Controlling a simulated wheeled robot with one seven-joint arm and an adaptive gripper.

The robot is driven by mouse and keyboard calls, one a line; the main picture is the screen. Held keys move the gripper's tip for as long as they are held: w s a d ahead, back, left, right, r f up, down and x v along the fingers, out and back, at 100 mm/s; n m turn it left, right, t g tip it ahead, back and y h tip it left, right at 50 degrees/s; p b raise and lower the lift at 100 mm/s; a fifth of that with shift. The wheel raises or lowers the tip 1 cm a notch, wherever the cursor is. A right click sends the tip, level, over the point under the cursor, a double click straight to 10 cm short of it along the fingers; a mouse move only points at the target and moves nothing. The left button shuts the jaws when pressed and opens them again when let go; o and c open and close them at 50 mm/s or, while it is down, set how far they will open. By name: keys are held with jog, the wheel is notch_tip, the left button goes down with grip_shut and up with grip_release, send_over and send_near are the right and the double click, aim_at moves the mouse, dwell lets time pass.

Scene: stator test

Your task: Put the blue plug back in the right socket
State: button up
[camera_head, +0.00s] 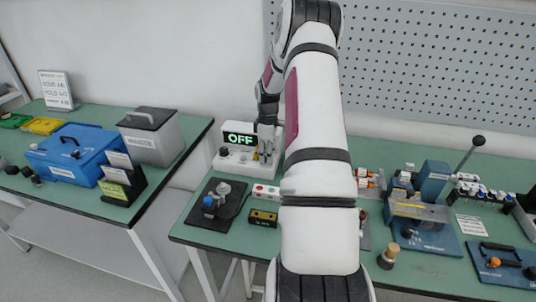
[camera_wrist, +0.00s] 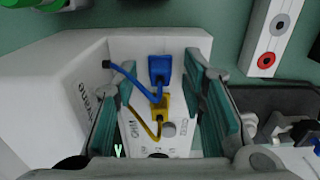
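The blue plug (camera_wrist: 160,68) is at the top face of a white tester, with a blue cable running from it to the left. A yellow plug (camera_wrist: 158,110) with a yellow cable is just below it. My gripper (camera_wrist: 152,76) is open, its teal-padded fingers apart on either side of the plugs; I cannot tell whether they touch anything. In the head view my gripper (camera_head: 266,146) is over the white tester (camera_head: 236,163), whose display reads OFF. The sockets under the plugs are hidden, and I cannot tell how deep the blue plug sits.
A white block with a red and a grey socket (camera_wrist: 268,58) lies right of the tester in the wrist view. A black stand with a blue knob (camera_head: 215,203) is at the front left. A blue toolbox (camera_head: 75,152) is on the left bench.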

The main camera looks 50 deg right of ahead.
notch_tip(320, 180, up, 12)
dwell(0.5)
dwell(0.9)
jog(key=a+r+m+t+h, duration=0.1)
jog(key=a+r, duration=0.7)
jog(key=a, duration=0.4)
jog(key=a+r+m+h, duration=0.1)
jog(key=a+r, duration=0.7)
jog(key=a, duration=0.4)
jog(key=s+a+r+m+t+y, duration=0.1)
jog(key=s+a+t, duration=0.3)
jog(key=s+a, duration=1.4)
jog(key=shift+a+r+m+y, duration=0.35)
jog(key=shift+a+m+y, duration=0.15)
jog(key=shift+a+m, duration=0.35)
jog(key=shift+s, duration=0.1)
jog(key=shift+c, duration=0.6)
